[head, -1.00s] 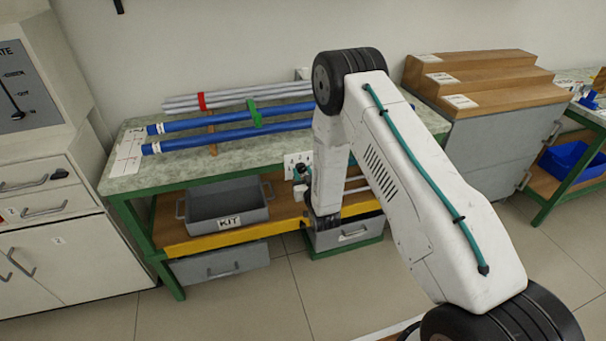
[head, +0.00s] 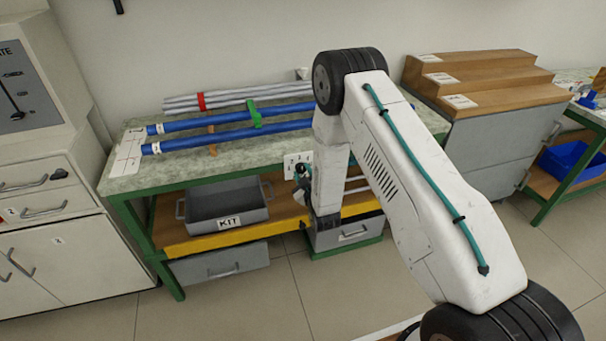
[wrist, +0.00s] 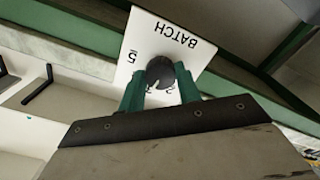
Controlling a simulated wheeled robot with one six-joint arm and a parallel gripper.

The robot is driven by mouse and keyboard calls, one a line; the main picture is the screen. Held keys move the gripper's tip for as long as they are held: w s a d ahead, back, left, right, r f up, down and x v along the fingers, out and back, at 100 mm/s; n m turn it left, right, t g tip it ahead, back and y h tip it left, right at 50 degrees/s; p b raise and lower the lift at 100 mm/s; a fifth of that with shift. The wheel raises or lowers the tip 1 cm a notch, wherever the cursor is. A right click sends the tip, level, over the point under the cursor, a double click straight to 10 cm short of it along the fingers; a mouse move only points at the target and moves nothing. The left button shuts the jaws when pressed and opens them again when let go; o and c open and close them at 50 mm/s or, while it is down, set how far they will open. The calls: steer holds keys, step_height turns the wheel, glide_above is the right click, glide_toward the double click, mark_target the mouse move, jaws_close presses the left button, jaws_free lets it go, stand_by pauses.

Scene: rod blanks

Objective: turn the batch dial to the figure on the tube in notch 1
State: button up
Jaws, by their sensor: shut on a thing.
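The white BATCH plate (wrist: 150,35) shows upside down in the wrist view, and its edge (head: 291,160) shows beside my arm in the head view. Its dark round dial knob (wrist: 160,70) sits between the green fingers of my gripper (wrist: 161,88), which is shut on it. A pale mark shows at the knob's lower left. A 5 is readable at the plate's left; figures near the fingers are partly hidden. Two blue tubes, a rear one (head: 190,126) and a front one (head: 195,141), lie on the bench. Their white end labels are too small to read.
Grey rods (head: 230,99) lie behind the blue tubes. A grey KIT tray (head: 228,206) stands on the bench's lower shelf. A stepped wooden block (head: 480,70) tops the cabinet at right. A cabinet (head: 60,240) stands at left. The floor in front is clear.

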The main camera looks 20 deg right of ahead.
steer(key=shift+n, duration=0.6)
steer(key=o, duration=1)
steer(key=shift+c, duration=0.2)
steer(key=s, duration=0.7)
steer(key=shift+s, duration=0.4)
